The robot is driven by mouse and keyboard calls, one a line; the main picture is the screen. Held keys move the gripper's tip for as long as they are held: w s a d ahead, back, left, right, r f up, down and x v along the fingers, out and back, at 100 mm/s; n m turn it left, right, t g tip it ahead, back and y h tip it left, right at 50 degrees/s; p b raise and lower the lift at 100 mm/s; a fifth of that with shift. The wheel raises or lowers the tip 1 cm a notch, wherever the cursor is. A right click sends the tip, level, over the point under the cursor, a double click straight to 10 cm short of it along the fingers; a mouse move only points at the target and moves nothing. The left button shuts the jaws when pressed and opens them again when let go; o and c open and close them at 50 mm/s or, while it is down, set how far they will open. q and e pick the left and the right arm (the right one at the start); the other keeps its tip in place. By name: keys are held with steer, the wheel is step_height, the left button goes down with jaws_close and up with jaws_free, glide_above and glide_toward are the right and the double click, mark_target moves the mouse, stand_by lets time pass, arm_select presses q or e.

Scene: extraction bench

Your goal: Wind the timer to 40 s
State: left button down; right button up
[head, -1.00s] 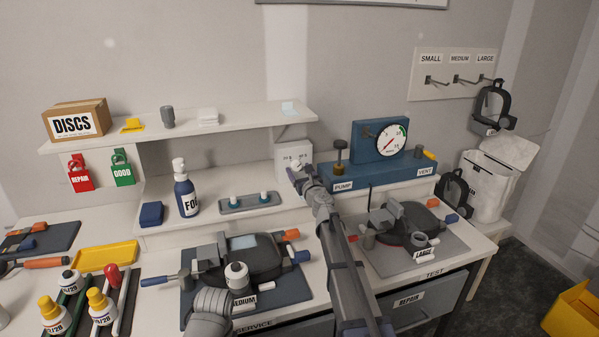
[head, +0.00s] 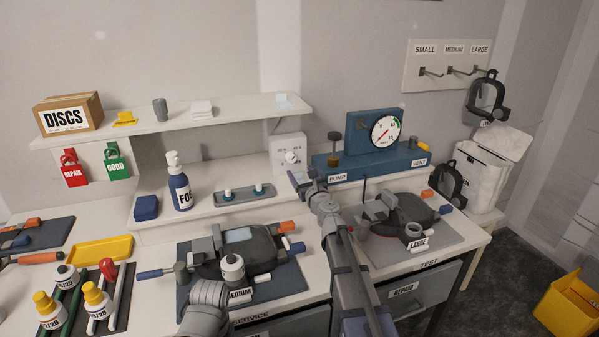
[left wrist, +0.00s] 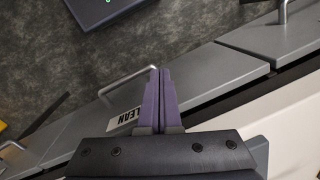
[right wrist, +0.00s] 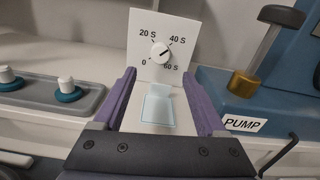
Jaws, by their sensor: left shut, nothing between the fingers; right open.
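The timer (head: 287,147) is a white box at the back of the raised ledge, with a round white knob (head: 292,157). The right wrist view shows its face (right wrist: 142,30) marked 0, 20 S, 40 S and 60 S. The mark on the knob (right wrist: 160,53) appears to point up and right, toward 40 S. My right gripper (head: 298,180) is open and empty, in front of and just below the knob, apart from it. Its fingers (right wrist: 160,105) frame the space before the timer. My left gripper (left wrist: 158,72) is shut and empty, above the drawer fronts.
The blue pump and gauge unit (head: 372,165) stands right of the timer. A grey tray (head: 245,196) with two knobs lies to its left. A pale blue piece (right wrist: 157,105) shows below the timer face. Masks lie on mats (head: 290,285) at the front.

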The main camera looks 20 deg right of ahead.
mark_target(292, 159)
steer(key=n, duration=0.7)
steer(key=shift+w, duration=0.15)
steer(key=n, duration=0.5)
steer(key=shift+w, duration=0.1)
steer(key=n, duration=0.5)
steer(key=shift+w, duration=0.1)
steer(key=n, duration=0.6)
steer(key=shift+w+r+n, duration=0.1)
steer(key=shift+n, duration=0.3)
steer(key=shift+w, duration=0.15)
steer(key=w, duration=0.7)
steer(key=shift+w+a, duration=0.2)
steer(key=shift+w, duration=0.1)
